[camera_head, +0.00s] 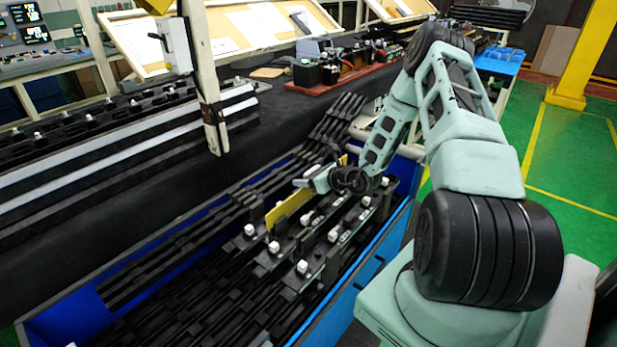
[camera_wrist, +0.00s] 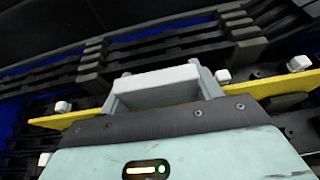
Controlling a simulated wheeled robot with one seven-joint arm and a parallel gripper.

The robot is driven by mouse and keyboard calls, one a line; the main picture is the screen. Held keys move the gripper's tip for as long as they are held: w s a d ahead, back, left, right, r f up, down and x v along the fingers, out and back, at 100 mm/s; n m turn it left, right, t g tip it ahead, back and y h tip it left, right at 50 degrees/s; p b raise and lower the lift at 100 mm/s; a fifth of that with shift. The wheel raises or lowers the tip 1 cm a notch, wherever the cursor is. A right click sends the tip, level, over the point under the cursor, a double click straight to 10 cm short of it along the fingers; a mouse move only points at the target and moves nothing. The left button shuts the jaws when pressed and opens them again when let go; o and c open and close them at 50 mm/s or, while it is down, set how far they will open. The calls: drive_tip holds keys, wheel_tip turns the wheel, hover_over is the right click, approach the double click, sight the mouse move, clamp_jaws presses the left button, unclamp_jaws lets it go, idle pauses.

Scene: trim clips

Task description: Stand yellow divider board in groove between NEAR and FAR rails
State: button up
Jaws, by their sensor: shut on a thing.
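The yellow divider board (camera_head: 288,208) is long and thin and stands on edge among black rails in the blue bin. It also shows on both sides of my gripper in the wrist view (camera_wrist: 285,86). My gripper (camera_head: 318,181) is shut on the board near its middle, reaching in from the right. In the wrist view, my gripper's pale front (camera_wrist: 160,86) covers the middle of the board. Black rails with white clips (camera_head: 274,247) lie close beside the board. I cannot tell which are NEAR and FAR. The groove and the board's lower edge are hidden.
The blue bin wall (camera_head: 365,292) runs along the right side. Stacked black bars (camera_head: 195,245) fill the bin's left side. A cream post (camera_head: 208,90) hangs behind it. A bench with a red-brown tray (camera_head: 345,78) stands at the back.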

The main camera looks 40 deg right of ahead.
drive_tip(key=shift+f+b, duration=1.45)
drive_tip(key=shift+f, duration=0.6)
drive_tip(key=o, duration=1.1)
drive_tip(key=shift+s, duration=0.1)
drive_tip(key=b+v, duration=0.1)
drive_tip(key=v, duration=1.6)
drive_tip(key=shift+s+r+b, duration=0.1)
drive_tip(key=shift+b, duration=0.2)
